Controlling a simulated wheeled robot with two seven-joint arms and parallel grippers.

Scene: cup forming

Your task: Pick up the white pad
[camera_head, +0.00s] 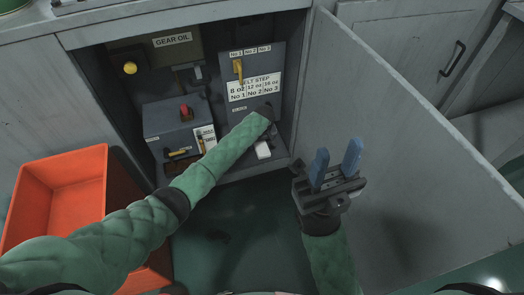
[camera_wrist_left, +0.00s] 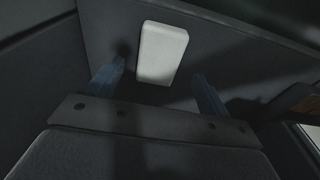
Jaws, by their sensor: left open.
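The white pad (camera_head: 263,150) is a small pale block low in the open cabinet, just past the end of my left arm. In the left wrist view the pad (camera_wrist_left: 162,53) lies ahead, roughly between the two blue fingers of my left gripper (camera_wrist_left: 158,88). The left gripper is open with nothing between its fingers that I can see clasped. In the head view the left fingers are hidden behind the wrist. My right gripper (camera_head: 335,170) is in front of the cabinet, its two blue fingers pointing up, apart and empty.
An orange bin (camera_head: 62,190) stands at the left. The cabinet door (camera_head: 400,130) is swung open at the right. Inside the cabinet are a grey box with a red knob (camera_head: 185,112) and a labelled panel with a yellow lever (camera_head: 238,70). The dark green floor in front is free.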

